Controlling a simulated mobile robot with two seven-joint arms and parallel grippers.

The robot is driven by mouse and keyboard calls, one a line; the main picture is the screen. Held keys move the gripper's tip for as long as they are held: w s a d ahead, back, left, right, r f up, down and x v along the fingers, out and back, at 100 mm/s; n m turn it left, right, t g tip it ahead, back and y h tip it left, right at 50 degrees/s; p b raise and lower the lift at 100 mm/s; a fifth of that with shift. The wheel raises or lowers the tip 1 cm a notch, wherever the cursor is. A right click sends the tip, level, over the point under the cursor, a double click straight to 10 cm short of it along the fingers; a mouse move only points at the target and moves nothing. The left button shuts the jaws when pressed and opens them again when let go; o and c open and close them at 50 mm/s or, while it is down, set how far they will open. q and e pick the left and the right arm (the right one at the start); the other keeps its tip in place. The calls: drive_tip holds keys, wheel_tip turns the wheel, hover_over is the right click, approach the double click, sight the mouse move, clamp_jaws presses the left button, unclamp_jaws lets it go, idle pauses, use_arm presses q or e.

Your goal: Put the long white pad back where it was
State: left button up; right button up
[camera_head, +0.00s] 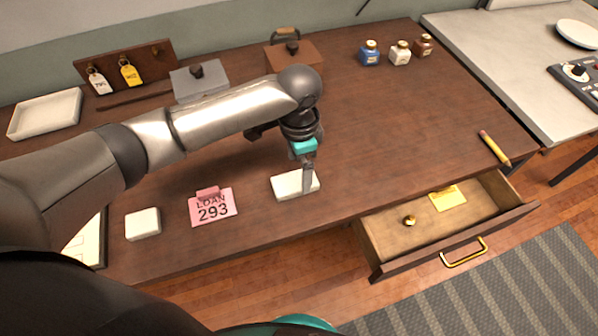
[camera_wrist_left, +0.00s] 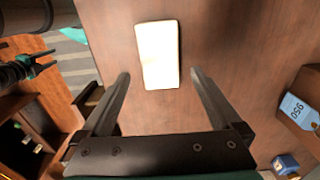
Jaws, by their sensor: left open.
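The long white pad (camera_head: 286,187) lies flat on the brown desk, near its front edge and left of the open drawer. It also lies ahead of the fingers in the left wrist view (camera_wrist_left: 158,50). My left gripper (camera_head: 308,188) is open and points down over the pad's right part. In the left wrist view the two fingers (camera_wrist_left: 160,74) stand apart with nothing between their tips. Whether they touch the desk cannot be told. Part of my right arm (camera_wrist_left: 25,68) shows at the left of the wrist view; its jaw state is unclear.
A pink loan card (camera_head: 213,206) and a small white block (camera_head: 143,223) lie left of the pad. The open drawer (camera_head: 385,235) holds a yellow card (camera_head: 447,198). A white tray (camera_head: 45,114), boxes and several ink bottles (camera_head: 400,53) stand farther back. The desk's right middle is clear.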

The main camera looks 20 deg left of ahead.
sight(300, 180)
use_arm(q)
wheel_tip(300, 180, up, 8)
drive_tip(key=p, duration=0.1)
drive_tip(key=shift+d+f, duration=0.1)
drive_tip(key=shift+f, duration=0.05)
idle(0.4)
